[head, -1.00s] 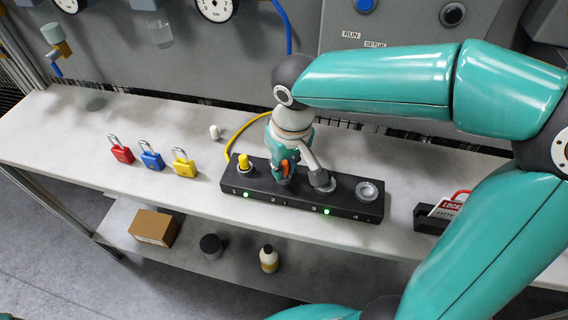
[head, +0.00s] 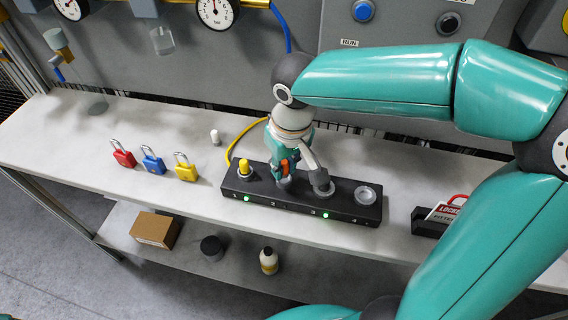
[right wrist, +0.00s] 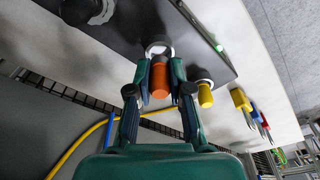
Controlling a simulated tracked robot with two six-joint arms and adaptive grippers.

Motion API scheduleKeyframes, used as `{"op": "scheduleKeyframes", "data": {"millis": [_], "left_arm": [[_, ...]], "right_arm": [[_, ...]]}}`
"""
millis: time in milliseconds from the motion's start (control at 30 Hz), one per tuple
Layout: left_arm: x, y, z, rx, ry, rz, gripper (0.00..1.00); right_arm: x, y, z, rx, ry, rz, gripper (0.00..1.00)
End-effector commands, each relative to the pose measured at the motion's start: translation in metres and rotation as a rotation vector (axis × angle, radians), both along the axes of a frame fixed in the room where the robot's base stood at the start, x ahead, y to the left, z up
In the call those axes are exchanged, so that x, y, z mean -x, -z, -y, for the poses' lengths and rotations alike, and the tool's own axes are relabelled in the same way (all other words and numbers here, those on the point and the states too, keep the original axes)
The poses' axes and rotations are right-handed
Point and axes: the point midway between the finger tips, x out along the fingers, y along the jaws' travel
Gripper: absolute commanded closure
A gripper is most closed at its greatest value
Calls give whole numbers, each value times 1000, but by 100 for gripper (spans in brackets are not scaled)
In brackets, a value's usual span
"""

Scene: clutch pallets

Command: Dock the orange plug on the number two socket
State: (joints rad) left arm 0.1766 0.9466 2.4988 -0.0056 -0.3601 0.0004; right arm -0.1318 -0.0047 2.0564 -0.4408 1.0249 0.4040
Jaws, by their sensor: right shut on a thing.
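The orange plug (right wrist: 160,80) is between the two fingers of my right gripper (right wrist: 159,88) in the right wrist view, and the gripper is shut on it. A pale socket ring (right wrist: 158,47) lies directly beyond the plug's end. In the head view my right gripper (head: 285,172) points down over the number two socket (head: 284,183) of the black socket block (head: 300,203), with a sliver of orange showing. I cannot tell whether the plug is seated or just above the ring. A yellow plug (head: 244,166) stands in socket one. My left gripper is out of view.
The number four socket (head: 366,194) is empty. Red (head: 123,154), blue (head: 152,161) and yellow (head: 186,168) padlocks stand left of the block on the pale bench (head: 60,135). A yellow cable (head: 237,138) runs behind. A black holder (head: 428,222) stands at right.

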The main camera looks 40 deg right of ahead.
Motion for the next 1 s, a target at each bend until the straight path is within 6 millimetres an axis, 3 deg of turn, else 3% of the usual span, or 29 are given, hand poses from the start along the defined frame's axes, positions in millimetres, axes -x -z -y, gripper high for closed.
{"op": "scheduleKeyframes", "data": {"millis": [1000], "left_arm": [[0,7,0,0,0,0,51]], "right_arm": [[0,8,0,0,0,-1,100]]}}
